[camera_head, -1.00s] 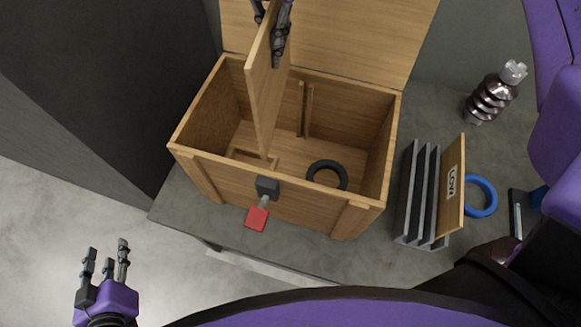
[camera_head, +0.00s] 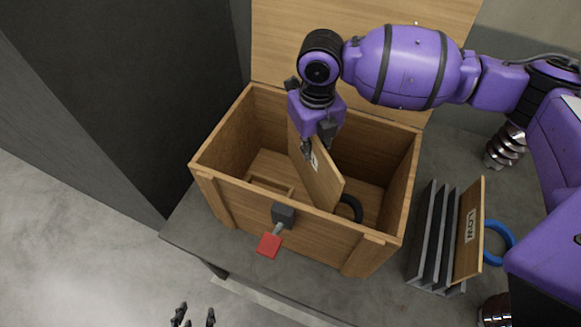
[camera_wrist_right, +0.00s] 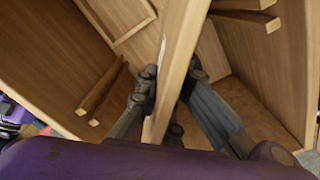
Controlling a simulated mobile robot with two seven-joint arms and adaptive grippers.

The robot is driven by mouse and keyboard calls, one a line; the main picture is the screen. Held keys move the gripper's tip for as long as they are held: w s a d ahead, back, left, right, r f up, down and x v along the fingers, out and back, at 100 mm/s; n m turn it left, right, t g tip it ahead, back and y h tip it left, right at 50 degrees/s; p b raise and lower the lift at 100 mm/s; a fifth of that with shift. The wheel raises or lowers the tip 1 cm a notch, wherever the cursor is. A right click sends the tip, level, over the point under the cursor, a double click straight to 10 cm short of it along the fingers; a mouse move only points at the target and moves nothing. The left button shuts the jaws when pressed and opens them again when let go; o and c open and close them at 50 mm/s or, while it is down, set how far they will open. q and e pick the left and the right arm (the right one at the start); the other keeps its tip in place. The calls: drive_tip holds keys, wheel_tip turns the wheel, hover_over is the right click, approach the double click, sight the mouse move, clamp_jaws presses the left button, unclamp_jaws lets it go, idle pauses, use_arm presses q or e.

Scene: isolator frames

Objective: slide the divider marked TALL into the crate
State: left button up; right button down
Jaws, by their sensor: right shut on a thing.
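The wooden divider (camera_head: 322,183) hangs tilted in the mouth of the wooden crate (camera_head: 225,185). Its white label is mostly covered, so its word cannot be read. My right gripper (camera_head: 314,145) is shut on the divider's upper part, and the right wrist view shows fingers on both faces of the divider (camera_wrist_right: 181,55). In that view, paired rails (camera_wrist_right: 103,92) are at left and more rails (camera_wrist_right: 245,18) at upper right. The divider lies between the pairs, not visibly in either. Its lower edge is hidden. My left gripper (camera_head: 195,316) is empty, fingers apart, at the bottom edge.
A black ring (camera_head: 351,207) lies inside the crate. A red-tagged latch (camera_head: 270,244) sticks out in front. The lid (camera_head: 275,45) stands open behind. At right are a grey rack (camera_head: 424,235) with the LOW divider (camera_head: 469,228), a blue ring (camera_head: 508,238) and an insulator (camera_head: 503,148).

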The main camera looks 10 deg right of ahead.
sight(309, 170)
wheel_tip(309, 170, down, 8)
idle(0.4)
drive_tip(key=shift+f, duration=0.15)
drive_tip(key=c, duration=1.9)
unclamp_jaws()
